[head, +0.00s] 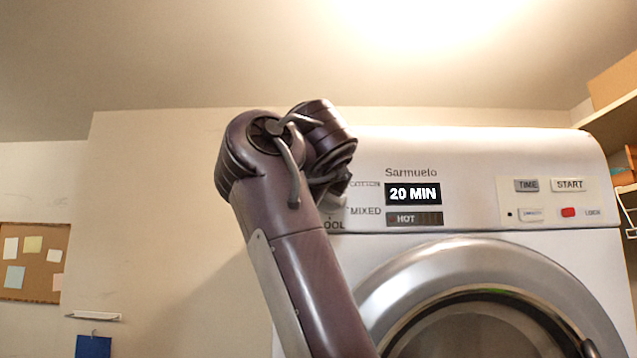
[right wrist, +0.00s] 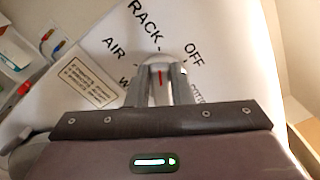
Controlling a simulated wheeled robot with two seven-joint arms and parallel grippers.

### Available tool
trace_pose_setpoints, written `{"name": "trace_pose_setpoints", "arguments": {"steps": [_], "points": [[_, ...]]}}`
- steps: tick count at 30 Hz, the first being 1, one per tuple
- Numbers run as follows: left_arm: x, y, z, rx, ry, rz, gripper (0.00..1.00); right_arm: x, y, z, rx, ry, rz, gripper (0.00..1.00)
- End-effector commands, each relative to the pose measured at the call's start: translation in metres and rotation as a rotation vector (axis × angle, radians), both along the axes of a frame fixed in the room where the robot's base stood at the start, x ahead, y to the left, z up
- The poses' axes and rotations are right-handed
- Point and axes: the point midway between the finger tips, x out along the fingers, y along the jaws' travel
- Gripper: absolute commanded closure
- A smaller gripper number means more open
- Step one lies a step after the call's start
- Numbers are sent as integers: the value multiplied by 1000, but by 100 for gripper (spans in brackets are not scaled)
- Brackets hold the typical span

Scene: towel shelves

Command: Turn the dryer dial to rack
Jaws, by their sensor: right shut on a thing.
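The white dryer (head: 480,150) stands at the right in the head view. Its dial (right wrist: 158,61) is a light grey knob with a red mark, seen in the right wrist view. The labels RACK, AIR and OFF are around it; others are partly hidden. The red mark points up in the picture, roughly toward the tick at the end of RACK (right wrist: 145,19). My right gripper (right wrist: 160,88) is shut on the dial, one finger on each side. In the head view my right arm and gripper (head: 338,192) hide the dial. My left gripper is not in view.
The dryer display (head: 413,194) reads 20 MIN, with HOT below it. TIME and START buttons (head: 569,185) are at the panel's right. The round door (head: 480,252) is below. Shelves (head: 612,118) stand at the far right; a corkboard (head: 35,240) hangs at the left.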

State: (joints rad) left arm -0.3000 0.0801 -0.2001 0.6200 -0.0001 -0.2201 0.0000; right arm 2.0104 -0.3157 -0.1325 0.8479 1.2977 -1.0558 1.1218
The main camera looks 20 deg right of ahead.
Motion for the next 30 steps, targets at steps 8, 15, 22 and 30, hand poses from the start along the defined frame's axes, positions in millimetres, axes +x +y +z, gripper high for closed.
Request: {"name": "trace_pose_setpoints", "arguments": {"steps": [8,15,22,30], "points": [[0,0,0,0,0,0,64,2,0,-3,7,5,1,100],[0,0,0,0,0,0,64,1,0,-2,5,4,1,60],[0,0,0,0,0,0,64,0,0,-1,4,1,0,58],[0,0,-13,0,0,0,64,0,-1,-6,-108,31,-4,58]]}}
